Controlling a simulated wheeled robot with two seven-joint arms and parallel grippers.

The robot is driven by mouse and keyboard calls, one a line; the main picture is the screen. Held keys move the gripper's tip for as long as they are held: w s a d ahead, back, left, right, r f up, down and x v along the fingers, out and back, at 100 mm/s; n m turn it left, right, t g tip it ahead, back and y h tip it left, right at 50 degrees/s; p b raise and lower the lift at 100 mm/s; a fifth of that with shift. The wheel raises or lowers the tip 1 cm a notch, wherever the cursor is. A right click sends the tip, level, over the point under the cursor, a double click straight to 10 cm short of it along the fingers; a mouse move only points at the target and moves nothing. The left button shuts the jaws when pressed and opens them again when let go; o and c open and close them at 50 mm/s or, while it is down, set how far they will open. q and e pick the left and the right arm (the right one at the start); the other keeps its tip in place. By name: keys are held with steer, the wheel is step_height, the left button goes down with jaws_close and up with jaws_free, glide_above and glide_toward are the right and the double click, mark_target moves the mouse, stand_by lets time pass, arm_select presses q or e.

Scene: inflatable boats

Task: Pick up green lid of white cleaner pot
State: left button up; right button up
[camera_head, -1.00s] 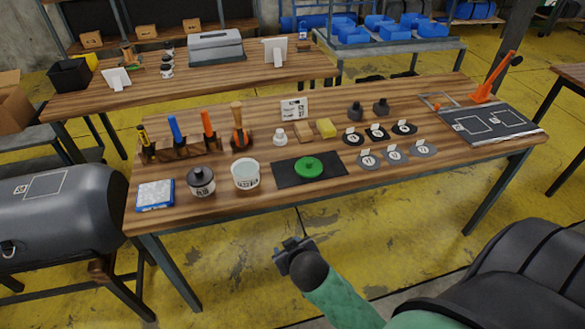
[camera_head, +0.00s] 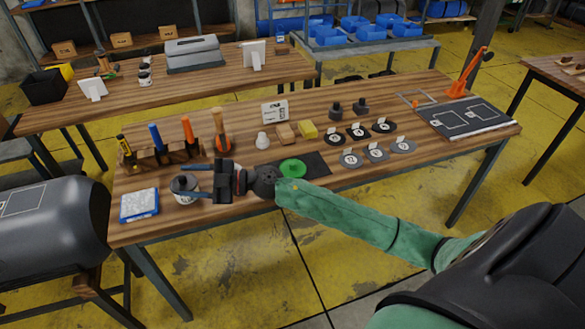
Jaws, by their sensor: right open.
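The green lid (camera_head: 292,168) lies on the black mat (camera_head: 318,163) on the workbench, beside my right wrist. My right gripper (camera_head: 190,181) reaches in from the right, pointing left, just left of the lid. It is open, with its two fingers apart near the white pot with the dark lid (camera_head: 184,188). I cannot tell whether they touch that pot. The open white pot is hidden behind my right gripper. My left gripper is not in view.
A blue-and-white pack (camera_head: 139,205) lies at the bench's left end. A tool rack (camera_head: 160,156) and an orange-handled brush (camera_head: 221,130) stand behind the pots.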

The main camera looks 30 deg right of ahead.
steer(key=w+d+f+n+g+h, duration=0.2)
steer(key=d+f+n+g+h, duration=0.15)
steer(key=f+g, duration=0.2)
steer(key=m+g+h, duration=0.4)
steer(key=m+h, duration=0.2)
steer(key=h, duration=0.8)
glide_above(293, 163)
steer(key=shift+d+f+y, duration=0.25)
steer(key=shift+f, duration=0.7)
steer(key=shift+f+p, duration=0.3)
steer(key=shift+f, duration=0.8)
steer(key=f+p, duration=0.2)
steer(key=f, duration=0.1)
steer(key=f+p, duration=0.1)
steer(key=shift+w+a+f, duration=0.1)
steer(key=shift+a+f, duration=0.05)
steer(key=shift+a, duration=0.2)
steer(key=shift+f, duration=0.45)
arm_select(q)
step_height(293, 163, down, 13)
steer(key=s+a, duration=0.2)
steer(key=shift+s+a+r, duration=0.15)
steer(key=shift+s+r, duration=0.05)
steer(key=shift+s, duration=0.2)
arm_select(e)
steer(key=shift+c, duration=0.4)
